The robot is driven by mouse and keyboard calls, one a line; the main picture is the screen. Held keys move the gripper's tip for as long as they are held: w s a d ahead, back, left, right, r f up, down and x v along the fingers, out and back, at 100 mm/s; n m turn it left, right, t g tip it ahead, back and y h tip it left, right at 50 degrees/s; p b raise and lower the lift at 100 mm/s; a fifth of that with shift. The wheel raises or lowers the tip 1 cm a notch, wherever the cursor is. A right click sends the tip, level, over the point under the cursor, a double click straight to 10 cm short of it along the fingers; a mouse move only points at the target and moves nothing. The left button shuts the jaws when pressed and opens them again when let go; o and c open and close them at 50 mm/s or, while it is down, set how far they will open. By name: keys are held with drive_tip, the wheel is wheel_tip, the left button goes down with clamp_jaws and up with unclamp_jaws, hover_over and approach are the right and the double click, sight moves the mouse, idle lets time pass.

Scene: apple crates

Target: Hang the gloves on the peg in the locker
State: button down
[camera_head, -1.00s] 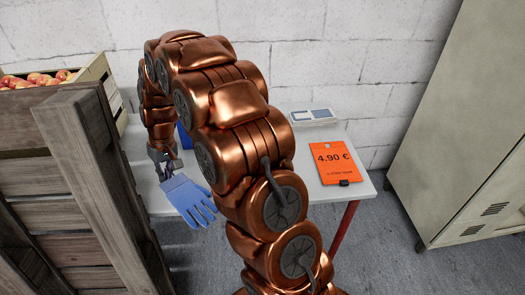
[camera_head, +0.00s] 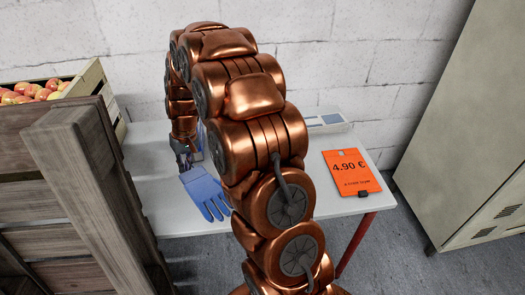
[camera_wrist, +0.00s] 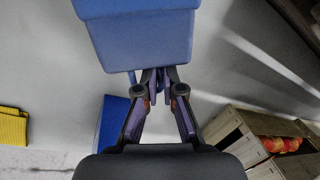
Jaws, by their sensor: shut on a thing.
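The blue gloves (camera_head: 207,194) hang from my gripper (camera_head: 186,160), fingers pointing down and to the right, over the left part of the white table. In the wrist view my gripper (camera_wrist: 160,80) has its fingertips together at the lower edge of a large blue shape, which looks like the gloves (camera_wrist: 140,40). The beige metal locker (camera_head: 455,140) stands at the right, apart from the gripper; I see its side with vent slots. The peg is not visible in any view.
A white table (camera_head: 300,215) carries an orange price sign (camera_head: 351,172) and a pale device partly behind my arm. A wooden crate of apples (camera_head: 95,85) sits at the left, beyond a dark wooden crate (camera_head: 75,150). A yellow item (camera_wrist: 14,126) shows in the wrist view.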

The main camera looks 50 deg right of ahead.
drive_tip(key=s+d+f+m+b, duration=0.1)
drive_tip(key=s+d+m, duration=0.1)
drive_tip(key=s+d, duration=0.4)
drive_tip(key=s+d+f+m+b, duration=0.1)
drive_tip(key=s+d+f+m, duration=0.1)
drive_tip(key=s+d, duration=0.5)
drive_tip(key=s+d+f+m+t+b, duration=0.1)
drive_tip(key=s+d+f+m+b, duration=0.1)
drive_tip(key=s+d, duration=0.5)
drive_tip(key=shift+s+d+f+m+h, duration=0.15)
drive_tip(key=shift+d+m, duration=0.1)
drive_tip(key=shift+d, duration=0.75)
drive_tip(key=shift+d+m+h, duration=0.15)
drive_tip(key=shift+d+m, duration=0.1)
drive_tip(key=shift+d, duration=0.7)
drive_tip(key=w+d+p, duration=0.1)
drive_tip(key=w, duration=0.4)
drive_tip(key=w+d+f+p, duration=0.1)
drive_tip(key=w+d, duration=0.1)
drive_tip(key=w, duration=0.3)
drive_tip(key=w+d+p, duration=0.1)
drive_tip(key=w, duration=0.4)
drive_tip(key=shift+w+d+f+p, duration=0.2)
drive_tip(key=shift+d+p, duration=0.2)
drive_tip(key=shift+f+p, duration=0.4)
drive_tip(key=shift+f, duration=1.2)
drive_tip(key=c, duration=1.3)
unclamp_jaws()
drive_tip(key=shift+s+f, duration=0.1)
